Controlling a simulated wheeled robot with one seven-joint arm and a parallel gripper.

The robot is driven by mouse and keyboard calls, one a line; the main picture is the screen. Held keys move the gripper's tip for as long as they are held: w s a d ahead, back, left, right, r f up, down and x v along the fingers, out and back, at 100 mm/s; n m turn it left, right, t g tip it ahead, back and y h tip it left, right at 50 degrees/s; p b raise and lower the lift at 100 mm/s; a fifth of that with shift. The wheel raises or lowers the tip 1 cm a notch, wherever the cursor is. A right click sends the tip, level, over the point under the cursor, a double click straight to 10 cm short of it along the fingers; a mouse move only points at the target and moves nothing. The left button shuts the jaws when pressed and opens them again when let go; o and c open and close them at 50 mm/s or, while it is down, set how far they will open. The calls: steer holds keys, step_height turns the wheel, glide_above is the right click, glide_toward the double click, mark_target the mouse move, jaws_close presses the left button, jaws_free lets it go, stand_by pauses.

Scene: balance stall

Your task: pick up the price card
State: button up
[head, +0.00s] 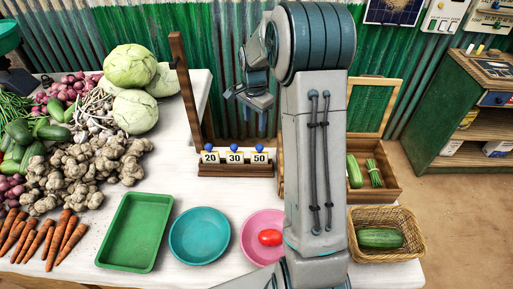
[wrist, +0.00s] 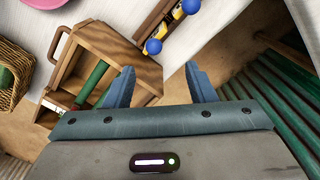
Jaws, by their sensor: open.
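Several cream price cards stand in a row in a wooden rack (head: 235,170) on the white table, each topped with a blue ball. The "20" card (head: 210,157), "30" card (head: 235,157) and "50" card (head: 259,157) show in the head view. My gripper (head: 262,116) hangs above and behind the rack, open and empty, apart from the cards. Two blue balls (wrist: 153,46) and part of the rack show beyond the fingers; the card faces are not readable there.
A green tray (head: 133,230), teal bowl (head: 198,237), pink bowl (head: 250,240) and basket (head: 412,232) stand in front.

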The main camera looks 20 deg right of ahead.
glide_above(260, 145)
steer(key=f+p, duration=0.1)
steer(key=f, duration=0.6)
steer(key=shift+a+f, duration=0.15)
steer(key=shift+a, duration=0.05)
steer(key=shift+d+f+p, duration=0.15)
steer(key=shift+f+p, duration=0.65)
steer(key=shift+f, duration=2.1)
jaws_close()
